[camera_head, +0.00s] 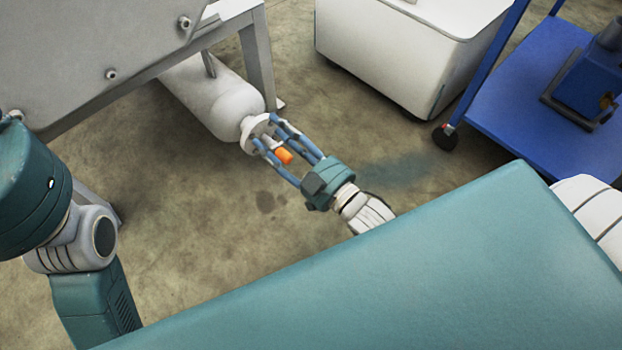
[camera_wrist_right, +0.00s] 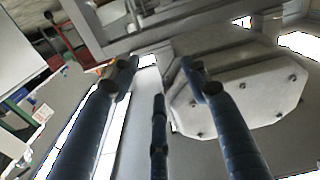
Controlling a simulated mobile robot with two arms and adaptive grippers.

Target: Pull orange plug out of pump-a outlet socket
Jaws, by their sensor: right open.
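The orange plug (camera_head: 284,156) sticks out near the round white end flange (camera_head: 258,130) of a white cylindrical pump body (camera_head: 213,98). My right gripper (camera_head: 266,132) has its blue fingers spread around the plug, with the tips by the flange. It is open, and I cannot tell whether any finger touches the plug. The socket itself is hidden behind the fingers. In the right wrist view the three blue fingers (camera_wrist_right: 158,85) are apart with nothing clearly between them. Part of my left arm shows at the left of the head view, but its gripper does not.
A grey metal frame (camera_head: 258,60) stands over the pump. A white bin (camera_head: 400,50) is behind, and a blue cart (camera_head: 535,95) is at the right. The concrete floor around my right gripper is clear. An octagonal bolted plate (camera_wrist_right: 240,85) shows in the wrist view.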

